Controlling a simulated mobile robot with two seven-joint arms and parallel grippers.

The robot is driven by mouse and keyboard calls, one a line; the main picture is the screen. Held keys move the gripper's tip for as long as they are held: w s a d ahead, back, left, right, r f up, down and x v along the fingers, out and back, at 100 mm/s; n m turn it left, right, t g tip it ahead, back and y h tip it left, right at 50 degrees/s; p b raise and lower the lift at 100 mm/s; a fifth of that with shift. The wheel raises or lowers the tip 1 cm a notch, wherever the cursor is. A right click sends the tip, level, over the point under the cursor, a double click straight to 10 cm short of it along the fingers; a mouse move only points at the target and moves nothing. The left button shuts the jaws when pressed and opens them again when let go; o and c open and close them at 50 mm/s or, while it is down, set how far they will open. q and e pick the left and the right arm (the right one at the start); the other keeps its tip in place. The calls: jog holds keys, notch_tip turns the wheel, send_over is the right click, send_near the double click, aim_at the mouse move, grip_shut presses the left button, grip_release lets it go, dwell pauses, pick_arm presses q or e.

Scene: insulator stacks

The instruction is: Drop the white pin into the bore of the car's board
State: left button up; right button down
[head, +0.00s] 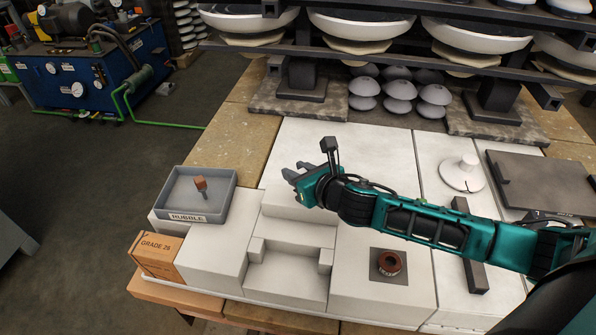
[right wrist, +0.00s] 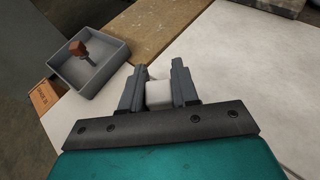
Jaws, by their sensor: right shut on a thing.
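My right gripper (head: 291,172) reaches in from the right, above the pale blocks. In the right wrist view, its two fingers (right wrist: 158,80) are shut on a small white blocky piece, which I take as the white pin (right wrist: 158,95). Only its near end shows, and its length is hidden. In the head view the pin is not clear against the pale surface. A bore in a board of the car cannot be picked out with certainty. A brown ring (head: 391,262) with a dark opening sits on a dark square plate (head: 374,275), right of and nearer than the gripper. My left gripper is not in view.
A grey RUBBLE tray (head: 226,205) holding a brown-headed piece (head: 201,184) stands left of the gripper. A GRADE 25 box (head: 160,255) is near it. A white disc with a knob (head: 463,175) and a dark slab (head: 540,180) lie right. An insulator rack (head: 370,55) crosses the back.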

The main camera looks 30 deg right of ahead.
jog(key=shift+f+b, duration=1.6)
jog(key=shift+f, duration=0.85)
jog(key=c, duration=1.2)
grip_release()
jog(key=o, duration=0.4)
jog(key=shift+s, duration=0.1)
jog(key=shift+f, duration=0.1)
jog(key=p+v, duration=0.1)
jog(key=v, duration=1.2)
